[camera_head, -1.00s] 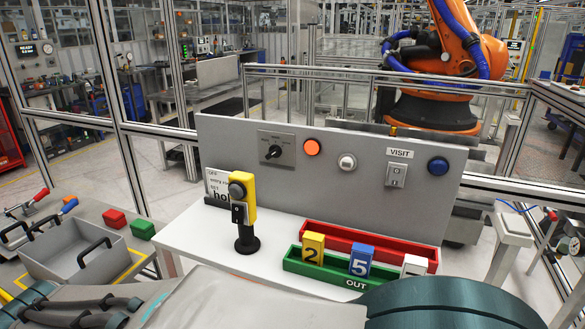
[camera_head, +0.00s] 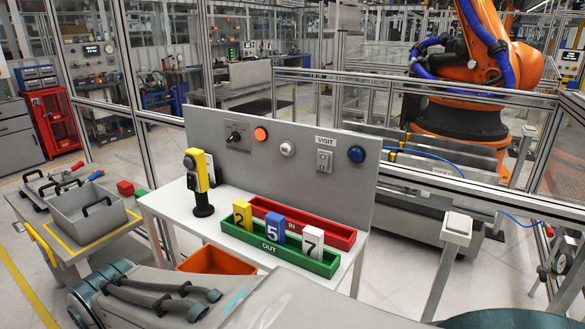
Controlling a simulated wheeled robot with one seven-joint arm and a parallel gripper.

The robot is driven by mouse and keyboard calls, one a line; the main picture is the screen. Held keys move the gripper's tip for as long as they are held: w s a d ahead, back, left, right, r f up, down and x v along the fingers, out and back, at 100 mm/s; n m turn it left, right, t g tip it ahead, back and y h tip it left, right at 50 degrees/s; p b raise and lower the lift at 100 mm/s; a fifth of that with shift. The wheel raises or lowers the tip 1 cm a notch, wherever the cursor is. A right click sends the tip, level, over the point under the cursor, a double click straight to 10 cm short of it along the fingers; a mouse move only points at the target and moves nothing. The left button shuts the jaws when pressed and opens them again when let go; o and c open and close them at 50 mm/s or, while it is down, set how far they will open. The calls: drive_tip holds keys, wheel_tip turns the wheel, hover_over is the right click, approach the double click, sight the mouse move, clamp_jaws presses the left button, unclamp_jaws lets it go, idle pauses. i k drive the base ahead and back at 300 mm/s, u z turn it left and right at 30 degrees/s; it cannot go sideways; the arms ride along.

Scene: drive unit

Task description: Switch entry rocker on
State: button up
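A grey upright panel (camera_head: 352,190) stands at the back of a white bench. On it a plate under a VISIT label holds a pale rocker (camera_head: 323,160); I cannot tell its position. A yellow hand unit (camera_head: 199,168) stands on a black post at the bench's left. No label in view reads "entry" clearly. Only links of my arm show along the bottom; my gripper is out of view.
The panel also bears a black rotary knob (camera_head: 235,136), orange (camera_head: 261,134), white (camera_head: 287,148) and blue (camera_head: 356,154) buttons. Numbered blocks stand in the green OUT tray (camera_head: 262,243); the red IN tray (camera_head: 345,236) is behind. An orange bin (camera_head: 217,261) sits below the bench's front.

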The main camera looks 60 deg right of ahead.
sight(323, 163)
drive_tip(key=k, duration=0.25)
drive_tip(key=z, duration=1.95)
drive_tip(key=i, duration=0.5)
drive_tip(key=u, duration=0.1)
drive_tip(key=k, duration=0.75)
drive_tip(key=z, duration=0.55)
drive_tip(key=i, duration=0.5)
drive_tip(key=u, duration=0.05)
